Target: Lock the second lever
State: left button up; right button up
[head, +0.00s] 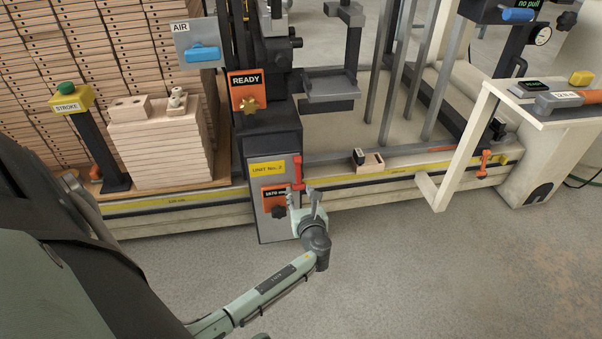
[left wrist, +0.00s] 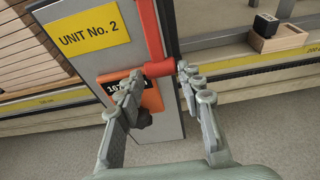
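A red lever (head: 298,172) stands at the right edge of the grey panel marked UNIT No. 2 (head: 266,220). In the left wrist view the lever (left wrist: 151,32) runs upright, with a short red crosspiece at its lower end. My left gripper (head: 305,196) is at this lower end. In the wrist view its fingers (left wrist: 160,76) are spread, with the crosspiece between or just beyond their tips; contact is unclear. Another orange lever (head: 484,162) stands on the rail farther right. My right gripper is not in view.
A black knob (head: 279,212) with an orange plate sits on the panel, close to my left finger. A small wooden block with a black piece (head: 370,164) lies on the rail. A white table frame (head: 460,150) stands at right. The floor in front is clear.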

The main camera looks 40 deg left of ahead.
aim_at(299, 189)
pick_arm(q)
jog(key=shift+o, duration=1)
jog(key=shift+r, duration=0.1)
jog(key=shift+p+v, duration=0.6)
jog(key=shift+v, duration=0.2)
jog(key=shift+p+v, duration=0.65)
jog(key=shift+v, duration=0.45)
jog(key=shift+d+r, duration=0.1)
jog(key=shift+s+d, duration=0.1)
